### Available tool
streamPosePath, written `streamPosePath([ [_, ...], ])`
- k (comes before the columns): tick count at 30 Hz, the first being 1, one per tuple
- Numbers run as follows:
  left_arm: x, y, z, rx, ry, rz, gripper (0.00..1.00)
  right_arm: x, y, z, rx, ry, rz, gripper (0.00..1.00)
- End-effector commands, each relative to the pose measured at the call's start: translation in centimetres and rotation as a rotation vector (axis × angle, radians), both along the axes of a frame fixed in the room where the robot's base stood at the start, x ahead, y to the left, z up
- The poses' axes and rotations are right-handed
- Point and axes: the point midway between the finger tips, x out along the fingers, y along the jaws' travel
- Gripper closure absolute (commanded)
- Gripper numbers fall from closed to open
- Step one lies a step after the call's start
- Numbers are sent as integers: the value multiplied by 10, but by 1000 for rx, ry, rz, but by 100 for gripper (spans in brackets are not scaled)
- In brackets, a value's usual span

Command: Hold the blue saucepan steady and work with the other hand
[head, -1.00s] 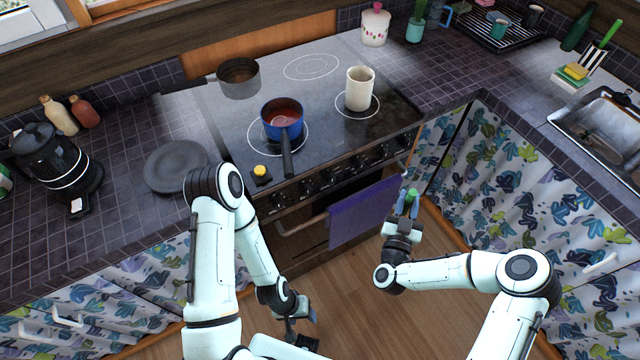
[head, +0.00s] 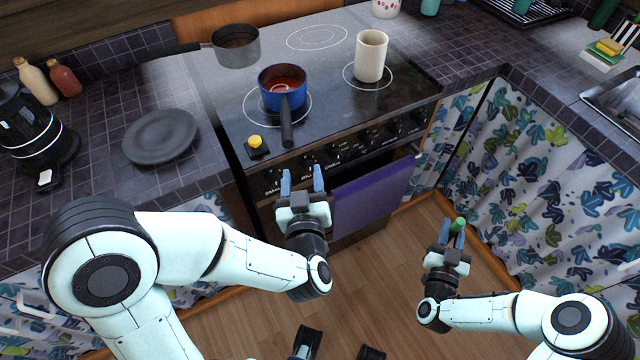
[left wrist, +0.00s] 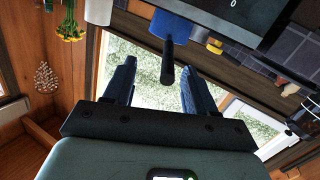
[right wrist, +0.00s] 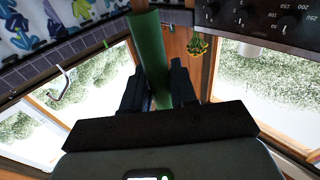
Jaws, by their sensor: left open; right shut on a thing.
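The blue saucepan (head: 283,88) with red contents stands on a front hob ring, its dark handle (head: 287,122) pointing over the stove's front edge. My left gripper (head: 303,182) is open and empty in front of the stove, below the handle end and apart from it. In the left wrist view the handle (left wrist: 168,62) shows beyond the fingers, with the pan's blue side (left wrist: 180,25) above. My right gripper (head: 452,232) is shut on a green cylindrical thing (head: 459,225), held over the floor. The green thing also shows between the fingers in the right wrist view (right wrist: 148,55).
A grey pan (head: 236,47) sits on the back left of the hob, and a cream mug-like pot (head: 371,56) on the right. A yellow-topped dark item (head: 256,143) lies by the front edge. A purple towel (head: 372,195) hangs on the oven front. A dark plate (head: 161,136) is left.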

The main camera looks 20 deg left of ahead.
Motion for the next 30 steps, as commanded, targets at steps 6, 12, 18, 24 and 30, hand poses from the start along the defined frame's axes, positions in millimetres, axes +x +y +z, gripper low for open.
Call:
streamPosePath([
  [6, -16, 13, 26, 3, -86, 81, 44, -1, -9, -6, 3, 4, -7, 100],
  [12, 2, 25, 29, 5, -91, 90, 44, -1, -10, -3, 4, 3, -7, 100],
  [18, 36, 44, 28, 5, -91, 89, 44, -1, -10, -4, 4, 4, -7, 100],
  [24, 65, 61, 28, 5, -91, 86, 44, -1, -10, -4, 4, 4, -7, 100],
  [30, 82, 70, 28, 4, -89, 85, 44, -1, -10, -4, 4, 4, -7, 100],
])
